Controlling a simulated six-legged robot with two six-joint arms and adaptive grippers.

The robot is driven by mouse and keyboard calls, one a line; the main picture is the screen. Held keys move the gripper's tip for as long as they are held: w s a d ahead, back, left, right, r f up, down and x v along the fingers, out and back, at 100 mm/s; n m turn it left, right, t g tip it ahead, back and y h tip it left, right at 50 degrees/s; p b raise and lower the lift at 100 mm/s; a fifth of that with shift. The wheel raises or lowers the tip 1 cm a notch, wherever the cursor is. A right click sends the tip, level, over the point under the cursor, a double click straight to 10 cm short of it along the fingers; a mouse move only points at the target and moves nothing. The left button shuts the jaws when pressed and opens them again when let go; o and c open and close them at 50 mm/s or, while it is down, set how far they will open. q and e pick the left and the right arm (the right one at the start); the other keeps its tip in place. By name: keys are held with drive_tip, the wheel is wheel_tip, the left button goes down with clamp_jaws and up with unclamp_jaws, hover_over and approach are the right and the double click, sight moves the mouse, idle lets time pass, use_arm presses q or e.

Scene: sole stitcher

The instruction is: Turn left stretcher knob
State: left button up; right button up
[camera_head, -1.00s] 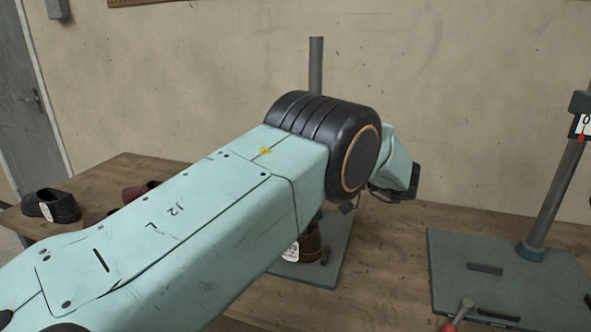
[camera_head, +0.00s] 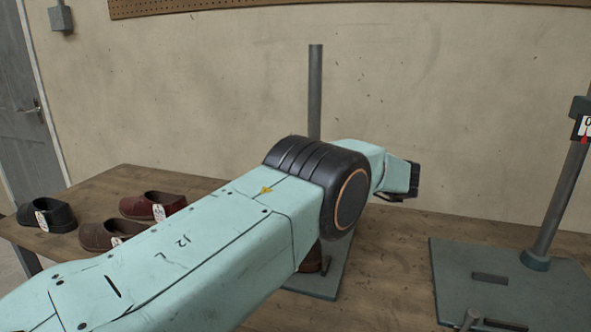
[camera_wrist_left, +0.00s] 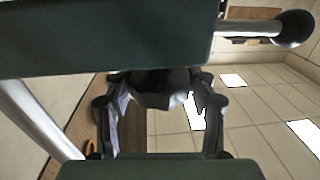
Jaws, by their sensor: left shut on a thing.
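In the left wrist view a dark, faceted knob (camera_wrist_left: 160,90) sits under a dark grey block (camera_wrist_left: 105,38). The two fingers of my left gripper (camera_wrist_left: 160,103) stand on either side of the knob and are shut on it. In the head view my left arm reaches across the middle and hides the knob and most of the stretcher. My left fingertips cannot be seen there. My right gripper is in neither view.
Several tagged shoes, including a black one (camera_head: 47,215) and a dark red one (camera_head: 152,206), stand on the wooden table (camera_head: 388,268) at the left. A second stand with a plate (camera_head: 455,275) and tilted post (camera_head: 562,195) is at the right. A ball-ended bar (camera_wrist_left: 293,28) shows in the wrist view.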

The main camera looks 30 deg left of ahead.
use_arm(q)
drive_tip(key=shift+r, duration=0.1)
drive_tip(key=o, duration=1.2)
wheel_tip(320, 180, up, 10)
drive_tip(key=shift+f, duration=0.1)
